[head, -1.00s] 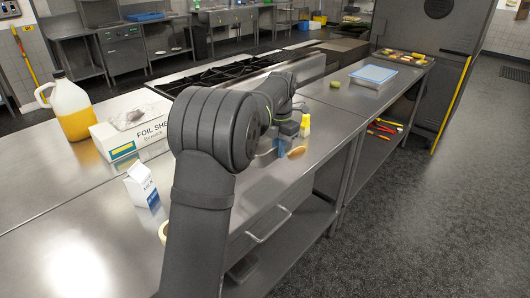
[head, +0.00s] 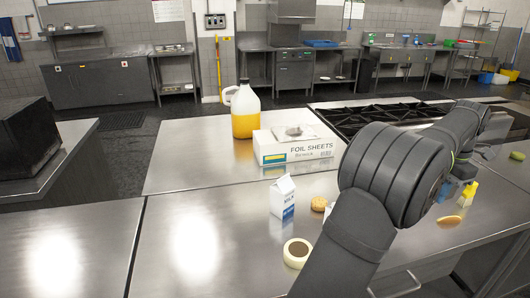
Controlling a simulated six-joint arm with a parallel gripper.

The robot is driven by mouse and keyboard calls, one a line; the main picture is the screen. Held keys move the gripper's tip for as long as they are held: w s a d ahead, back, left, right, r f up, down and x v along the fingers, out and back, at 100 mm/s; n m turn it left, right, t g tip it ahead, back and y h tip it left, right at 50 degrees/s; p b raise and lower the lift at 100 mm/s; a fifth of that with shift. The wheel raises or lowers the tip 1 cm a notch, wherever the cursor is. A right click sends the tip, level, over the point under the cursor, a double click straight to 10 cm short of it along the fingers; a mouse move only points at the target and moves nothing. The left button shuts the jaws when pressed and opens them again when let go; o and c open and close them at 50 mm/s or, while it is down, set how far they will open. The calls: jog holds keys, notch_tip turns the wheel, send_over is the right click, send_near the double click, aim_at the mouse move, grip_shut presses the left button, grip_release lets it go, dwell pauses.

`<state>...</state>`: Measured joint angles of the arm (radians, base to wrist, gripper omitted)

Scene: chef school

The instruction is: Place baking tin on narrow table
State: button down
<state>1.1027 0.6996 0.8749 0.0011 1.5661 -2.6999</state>
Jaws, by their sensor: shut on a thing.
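My arm crosses the right of the head view and reaches away over the steel counter (head: 215,235). My gripper (head: 463,178) is at its far end, low over the counter, small and partly hidden by the arm. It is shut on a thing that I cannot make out. Small blue and yellow shapes (head: 470,191) show beside it. I cannot clearly pick out a baking tin. A crumpled-looking silvery item (head: 294,132) lies on the foil sheets box (head: 296,151), but I cannot tell what it is. I cannot tell which surface is the narrow table.
A milk carton (head: 282,198), a tape roll (head: 297,253), a round biscuit-like item (head: 318,204) and a jug of yellow liquid (head: 245,112) stand on the counter. A brown oval item (head: 450,220) lies near my gripper. A stove (head: 385,114) is behind. The left counter is clear.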

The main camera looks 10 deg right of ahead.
jog(key=w+a+n, duration=0.5)
jog(key=w+a, duration=2.3)
jog(key=w, duration=0.4)
jog(key=w+a+n, duration=0.1)
jog(key=w+a, duration=0.2)
jog(key=a, duration=0.6)
jog(key=w+a+n, duration=0.1)
jog(key=w+a, duration=0.3)
jog(key=a, duration=0.4)
jog(key=a+n, duration=0.3)
jog(key=a, duration=3.3)
jog(key=s+a+n, duration=0.1)
jog(key=s+a, duration=0.4)
jog(key=a, duration=0.4)
jog(key=s+a+n+y, duration=0.1)
jog(key=s+a, duration=0.3)
jog(key=a, duration=0.4)
jog(key=s+a+n, duration=0.1)
jog(key=s+a, duration=0.4)
jog(key=a, duration=0.4)
jog(key=shift+t, duration=0.3)
jog(key=s+a+f, duration=0.1)
jog(key=a+f, duration=0.2)
jog(key=f, duration=0.1)
jog(key=s+a+f, duration=0.1)
jog(key=a+f, duration=0.3)
jog(key=s+a+f, duration=0.1)
jog(key=a+f, duration=0.3)
jog(key=shift+s, duration=0.3)
jog(key=shift+f, duration=1.95)
